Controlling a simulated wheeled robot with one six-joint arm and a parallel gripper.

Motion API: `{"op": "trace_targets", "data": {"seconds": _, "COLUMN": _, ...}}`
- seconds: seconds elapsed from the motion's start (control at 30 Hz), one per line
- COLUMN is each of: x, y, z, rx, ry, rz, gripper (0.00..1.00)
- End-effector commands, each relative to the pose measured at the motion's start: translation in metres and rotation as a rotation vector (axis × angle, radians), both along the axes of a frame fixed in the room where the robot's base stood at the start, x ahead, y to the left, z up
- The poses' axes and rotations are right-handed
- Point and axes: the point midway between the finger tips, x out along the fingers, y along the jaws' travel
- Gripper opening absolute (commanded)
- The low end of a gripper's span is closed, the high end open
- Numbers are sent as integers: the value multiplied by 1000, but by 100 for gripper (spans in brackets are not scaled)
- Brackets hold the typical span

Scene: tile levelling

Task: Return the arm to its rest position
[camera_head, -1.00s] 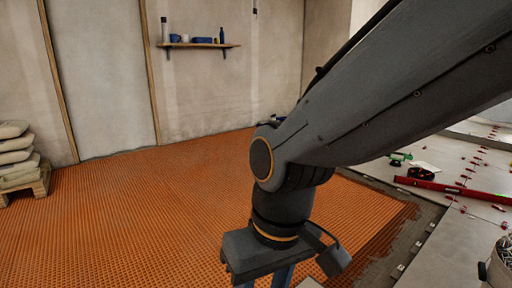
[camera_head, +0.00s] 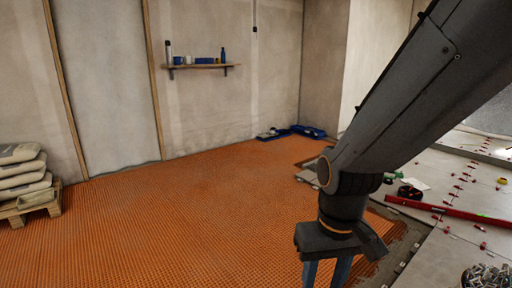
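My arm reaches in from the upper right of the head view and bends down at its joint. My gripper (camera_head: 326,274) hangs below the wrist over the orange mat (camera_head: 180,215). Only the upper part of its two bluish fingers shows; the tips are cut off by the bottom edge of the picture. A gap shows between the fingers, but what lies at their tips is hidden.
Grey tiles (camera_head: 440,248) with several red clips lie at right, with a red level (camera_head: 440,209) across them. A container of clips (camera_head: 484,277) stands at the lower right. Stacked bags (camera_head: 22,178) rest on a pallet (camera_head: 32,206) at left. Blue items (camera_head: 308,131) lie by the back wall.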

Motion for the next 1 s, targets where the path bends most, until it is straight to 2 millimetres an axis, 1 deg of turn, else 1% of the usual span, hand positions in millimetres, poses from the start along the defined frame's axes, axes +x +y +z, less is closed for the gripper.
{"op": "trace_targets", "data": {"seconds": 0.03, "x": -4, "y": -9, "z": 18, "rx": -4, "ry": 4, "rz": -23, "gripper": 39}}
{"op": "trace_targets", "data": {"seconds": 0.1, "x": -7, "y": -19, "z": 31, "rx": -9, "ry": 7, "rz": -48, "gripper": 39}}
{"op": "trace_targets", "data": {"seconds": 0.3, "x": -14, "y": -46, "z": 62, "rx": -23, "ry": 18, "rz": -112, "gripper": 39}}
{"op": "trace_targets", "data": {"seconds": 0.4, "x": -17, "y": -56, "z": 72, "rx": -27, "ry": 19, "rz": -134, "gripper": 39}}
{"op": "trace_targets", "data": {"seconds": 0.6, "x": -20, "y": -63, "z": 78, "rx": -31, "ry": 23, "rz": -153, "gripper": 39}}
{"op": "trace_targets", "data": {"seconds": 1.0, "x": -19, "y": -63, "z": 77, "rx": -31, "ry": 22, "rz": -153, "gripper": 39}}
